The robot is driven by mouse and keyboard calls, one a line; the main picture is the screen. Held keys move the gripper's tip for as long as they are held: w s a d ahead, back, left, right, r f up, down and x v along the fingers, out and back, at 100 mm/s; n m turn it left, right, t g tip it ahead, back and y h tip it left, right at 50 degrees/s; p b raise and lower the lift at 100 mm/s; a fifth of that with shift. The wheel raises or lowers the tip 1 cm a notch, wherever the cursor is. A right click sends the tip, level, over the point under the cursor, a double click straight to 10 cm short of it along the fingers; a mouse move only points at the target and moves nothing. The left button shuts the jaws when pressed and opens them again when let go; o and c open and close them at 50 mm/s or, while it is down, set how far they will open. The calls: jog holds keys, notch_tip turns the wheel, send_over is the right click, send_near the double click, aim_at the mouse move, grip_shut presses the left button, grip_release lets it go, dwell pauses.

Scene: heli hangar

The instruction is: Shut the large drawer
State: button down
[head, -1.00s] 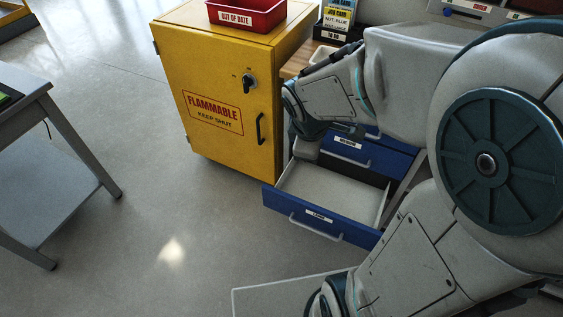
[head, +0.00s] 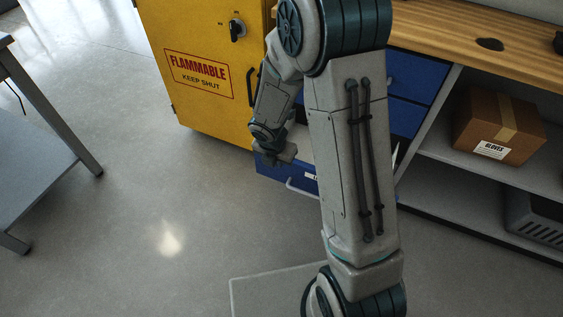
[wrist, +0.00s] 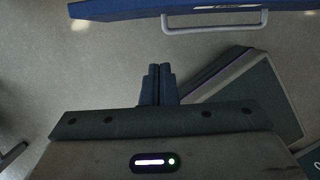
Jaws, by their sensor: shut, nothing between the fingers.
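The large drawer (head: 270,171) is the low blue one beside the yellow cabinet. It stands pulled out, with its front and part of its pale handle (head: 300,188) in the head view; my arm hides most of it. In the wrist view its blue front (wrist: 130,9) and handle (wrist: 213,21) cross the top edge. My gripper (head: 280,158) is in front of and above the left part of the drawer front. In the wrist view the gripper fingers (wrist: 158,70) are together and empty, with a gap between them and the drawer front.
A yellow flammables cabinet (head: 190,100) stands to the left of the drawers. More blue drawers (head: 408,78) are above, under a wooden worktop (head: 450,40). A cardboard box (head: 500,127) is on the shelf at right. A grey table (head: 40,130) stands at left. The floor between is clear.

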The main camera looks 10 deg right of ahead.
jog(key=b, duration=0.3)
send_near(284, 166)
jog(key=s+f, duration=0.4)
jog(key=shift+w+d+r, duration=0.1)
jog(key=shift+w+d, duration=0.25)
jog(key=shift+w, duration=0.45)
jog(key=shift+w+d+r, duration=0.1)
jog(key=shift+w+d, duration=0.3)
jog(key=shift+w, duration=0.35)
